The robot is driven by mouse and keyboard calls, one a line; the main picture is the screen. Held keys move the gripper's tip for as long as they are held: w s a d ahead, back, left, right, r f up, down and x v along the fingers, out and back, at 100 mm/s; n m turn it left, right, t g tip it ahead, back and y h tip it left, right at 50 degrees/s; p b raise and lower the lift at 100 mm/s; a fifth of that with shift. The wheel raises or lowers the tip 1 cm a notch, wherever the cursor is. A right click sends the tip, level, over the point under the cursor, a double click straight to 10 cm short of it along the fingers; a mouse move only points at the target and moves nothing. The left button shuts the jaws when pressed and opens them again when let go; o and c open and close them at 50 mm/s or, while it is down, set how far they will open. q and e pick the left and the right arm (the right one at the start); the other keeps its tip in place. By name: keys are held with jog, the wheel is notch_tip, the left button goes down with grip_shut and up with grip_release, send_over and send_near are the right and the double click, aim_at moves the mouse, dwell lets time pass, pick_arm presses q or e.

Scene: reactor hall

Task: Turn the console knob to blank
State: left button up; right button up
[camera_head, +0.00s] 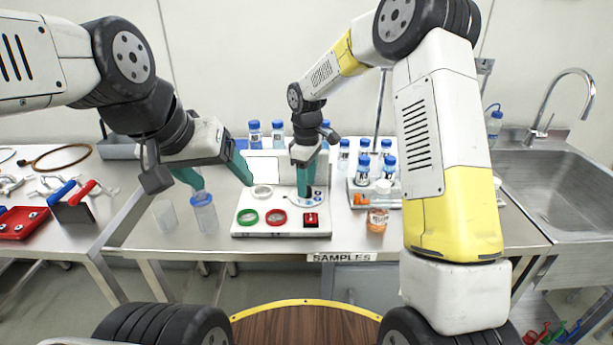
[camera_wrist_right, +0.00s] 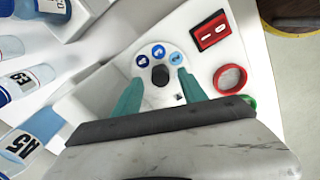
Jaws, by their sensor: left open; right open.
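The white console (camera_head: 252,230) stands on the middle of the bench. Its round black knob (camera_wrist_right: 160,76) shows in the right wrist view, with several blue round marks (camera_wrist_right: 158,52) along one side and a small dark mark (camera_wrist_right: 180,98) on the other. The symbols are too small to read. My right gripper (camera_wrist_right: 159,80) is open, its teal fingers on either side of the knob; contact cannot be told. In the head view the right gripper (camera_head: 304,190) stands over the dial and mostly hides the knob. My left gripper (camera_head: 220,180) is open and empty, left of the console.
The console also carries a red switch (camera_head: 311,220), a green ring (camera_head: 247,217) and a red ring (camera_head: 275,217). A sink (camera_head: 570,185) is far right.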

notch_tip(320, 180, up, 7)
jog(key=shift+f, duration=0.2)
jog(key=shift+d+r, duration=0.1)
jog(key=shift+r, duration=0.05)
jog(key=s+d+r+m+t+y, duration=0.15)
jog(key=s+d+r+m, duration=0.25)
jog(key=s+d+r, duration=0.4)
jog(key=s+d+r+m+t, duration=0.35)
jog(key=s+r, duration=0.25)
jog(key=s, duration=0.4)
jog(key=s+d+f+m+t, duration=0.1)
jog(key=s+d+m, duration=0.1)
jog(key=s+m, duration=0.3)
jog(key=s, duration=0.4)
jog(key=shift+f+y, duration=0.15)
jog(key=shift+y, duration=0.2)
jog(key=shift+s+d+m, duration=0.1)
jog(key=shift+m, duration=0.15)
jog(key=shift+c, duration=0.2)
